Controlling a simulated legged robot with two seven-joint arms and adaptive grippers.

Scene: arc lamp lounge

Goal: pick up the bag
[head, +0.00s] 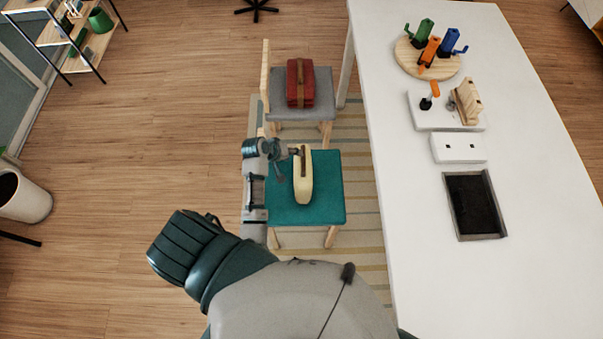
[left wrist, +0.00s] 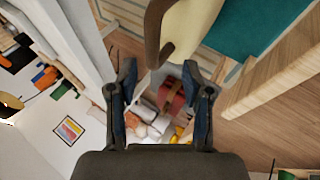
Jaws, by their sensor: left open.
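A cream bag (head: 303,187) with a brown handle stands on the teal seat (head: 328,206) of the nearer chair. A red bag (head: 299,90) with a brown strap sits on the grey chair (head: 320,107) behind. My left gripper (head: 286,152) is at the left of the cream bag's far end, close to its handle. In the left wrist view my left gripper (left wrist: 160,72) is open with nothing between its fingers. There the cream bag (left wrist: 190,28) is at the top, its brown handle by the fingertips. I cannot tell whether they touch. My right gripper is not in view.
A long white table (head: 415,200) stands right of the chairs, with a dark tray (head: 474,204), a white box (head: 458,148) and a round wooden board (head: 410,62) on it. Wooden floor is clear at left, with a white pot (head: 22,197) at the edge.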

